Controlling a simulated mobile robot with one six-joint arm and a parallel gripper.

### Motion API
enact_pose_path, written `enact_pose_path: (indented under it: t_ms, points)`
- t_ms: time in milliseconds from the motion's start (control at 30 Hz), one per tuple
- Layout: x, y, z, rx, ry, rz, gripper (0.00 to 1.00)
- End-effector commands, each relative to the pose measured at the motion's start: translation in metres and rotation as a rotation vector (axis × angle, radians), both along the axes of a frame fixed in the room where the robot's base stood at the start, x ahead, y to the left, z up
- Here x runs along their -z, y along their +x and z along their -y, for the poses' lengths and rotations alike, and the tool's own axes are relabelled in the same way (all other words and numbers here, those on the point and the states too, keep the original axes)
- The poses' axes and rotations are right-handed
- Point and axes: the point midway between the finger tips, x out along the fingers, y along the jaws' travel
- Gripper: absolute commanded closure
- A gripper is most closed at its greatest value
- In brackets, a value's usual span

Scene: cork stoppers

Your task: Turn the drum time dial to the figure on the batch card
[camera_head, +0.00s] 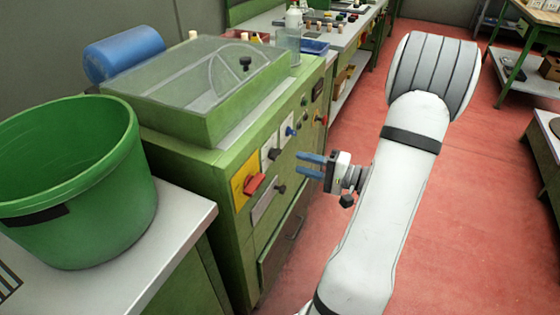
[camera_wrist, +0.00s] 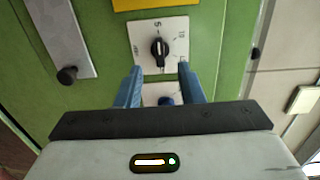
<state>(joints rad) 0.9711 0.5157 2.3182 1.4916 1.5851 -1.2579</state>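The time dial is a black knob (camera_wrist: 159,48) on a white plate (camera_wrist: 142,34) with printed figures. A 5 shows near its upper edge in the wrist view and what looks like a 10 to the right. The knob's exact setting is too small to read. In the head view the dial (camera_head: 273,154) sits on the green machine's front panel. My gripper (camera_head: 298,163) is open and empty, its blue fingers apart and pointing at the panel. In the wrist view the fingertips (camera_wrist: 160,68) lie either side just below the knob, seemingly not touching. I cannot make out a batch card.
A blue knob (camera_wrist: 166,100) shows between my fingers. A red switch on a yellow plate (camera_head: 243,178) and a grey plate with a black knob (camera_head: 263,203) are nearby. A green bucket (camera_head: 70,190) stands left. The red floor (camera_head: 300,265) is open.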

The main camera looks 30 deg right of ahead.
Motion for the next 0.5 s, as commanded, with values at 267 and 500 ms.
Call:
enact_pose_path:
  t_ms: [267, 500]
  points:
    - [0.002, 0.025, -0.014, 0.018, 0.002, 0.014, 0.65]
    - [0.002, 0.052, -0.035, 0.017, 0.001, 0.013, 0.65]
